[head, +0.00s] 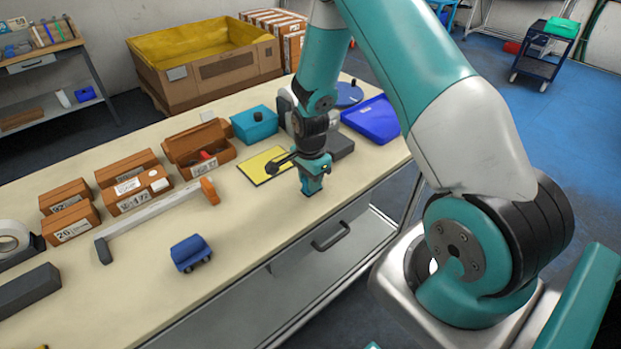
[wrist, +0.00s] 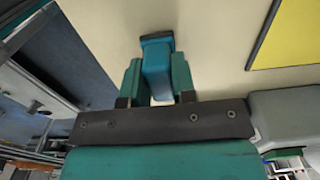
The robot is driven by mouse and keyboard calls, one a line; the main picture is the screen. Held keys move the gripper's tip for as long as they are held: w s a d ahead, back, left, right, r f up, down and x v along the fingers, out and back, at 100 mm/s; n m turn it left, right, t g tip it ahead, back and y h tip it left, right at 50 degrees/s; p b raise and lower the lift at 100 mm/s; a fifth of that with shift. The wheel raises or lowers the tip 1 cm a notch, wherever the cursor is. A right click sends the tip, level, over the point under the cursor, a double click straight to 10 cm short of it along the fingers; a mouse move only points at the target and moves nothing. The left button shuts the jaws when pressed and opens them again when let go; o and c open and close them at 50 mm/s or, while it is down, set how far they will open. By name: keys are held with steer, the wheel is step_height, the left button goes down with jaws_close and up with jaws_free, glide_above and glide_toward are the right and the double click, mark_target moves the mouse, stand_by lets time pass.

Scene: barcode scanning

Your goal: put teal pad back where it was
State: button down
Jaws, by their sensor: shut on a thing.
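The teal pad (wrist: 157,68) is a narrow blue-teal block with a darker end. In the wrist view it sits between the two teal fingers of my gripper (wrist: 157,80), which is shut on it, and its far end sticks out past the fingertips. In the head view my gripper (head: 312,178) points down over the table's front edge area, right of the yellow mat (head: 258,167). The pad and fingers blend together there. I cannot tell whether the pad touches the table. The yellow mat also shows at the upper right of the wrist view (wrist: 297,40).
Brown labelled boxes (head: 134,190), a long tool with an orange end (head: 158,214) and a blue toy truck (head: 190,252) lie left. The table (head: 250,235) is bare between truck and gripper.

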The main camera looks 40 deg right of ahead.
steer(key=shift+f, duration=0.15)
steer(key=c, duration=0.9)
jaws_free()
steer(key=shift+c, duration=0.2)
step_height(320, 180, up, 12)
steer(key=b, duration=0.3)
steer(key=s+a+r+n+y, duration=0.2)
steer(key=s+a+r+n, duration=0.5)
steer(key=a+r+n, duration=0.5)
steer(key=s+a+r+n+y, duration=0.1)
steer(key=s+a+r+n, duration=0.1)
steer(key=s+a+n, duration=0.3)
steer(key=s+a+r+n+y, duration=0.1)
steer(key=s+a+n, duration=0.4)
steer(key=s, duration=0.5)
steer(key=n, duration=0.2)
steer(key=shift+s+r+n, duration=0.15)
steer(key=shift+r+n, duration=0.2)
steer(key=shift+n, duration=0.05)
